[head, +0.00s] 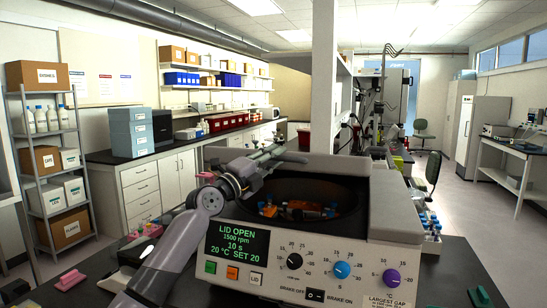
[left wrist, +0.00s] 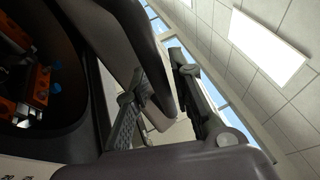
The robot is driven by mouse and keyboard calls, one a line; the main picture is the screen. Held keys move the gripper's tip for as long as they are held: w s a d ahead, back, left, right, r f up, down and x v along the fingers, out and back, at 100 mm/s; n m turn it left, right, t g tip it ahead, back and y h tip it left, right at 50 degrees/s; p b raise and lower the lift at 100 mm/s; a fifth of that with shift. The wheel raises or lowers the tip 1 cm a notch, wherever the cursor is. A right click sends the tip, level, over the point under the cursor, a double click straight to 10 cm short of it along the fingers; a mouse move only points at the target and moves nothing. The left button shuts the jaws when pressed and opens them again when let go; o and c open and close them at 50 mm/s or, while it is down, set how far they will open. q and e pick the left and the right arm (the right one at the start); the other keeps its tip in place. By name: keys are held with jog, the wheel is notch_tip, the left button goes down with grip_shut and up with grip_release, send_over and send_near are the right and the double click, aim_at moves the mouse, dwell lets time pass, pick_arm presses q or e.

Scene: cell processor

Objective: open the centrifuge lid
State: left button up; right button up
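The centrifuge (head: 408,200) stands in front of me with its round bowl uncovered. Its display (head: 238,246) reads LID OPEN. Orange and blue parts show inside the bowl (head: 300,211), and also at the left of the left wrist view (left wrist: 38,82). My left gripper (head: 264,160) is above the bowl's far left rim. In the left wrist view its two dark fingers (left wrist: 163,98) are spread apart. A grey curved slab (left wrist: 120,42), apparently the raised lid, reaches beside and between the fingers; I cannot tell whether they touch it. My right gripper is not in view.
A tube rack (head: 430,228) stands right of the centrifuge. Pink items (head: 70,281) lie on the dark bench at left, and a green item (head: 481,297) lies at right. A white post (head: 325,80) rises behind the centrifuge.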

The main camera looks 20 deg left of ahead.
pick_arm(q)
jog(key=shift+c, duration=0.3)
grip_shut()
dwell(0.4)
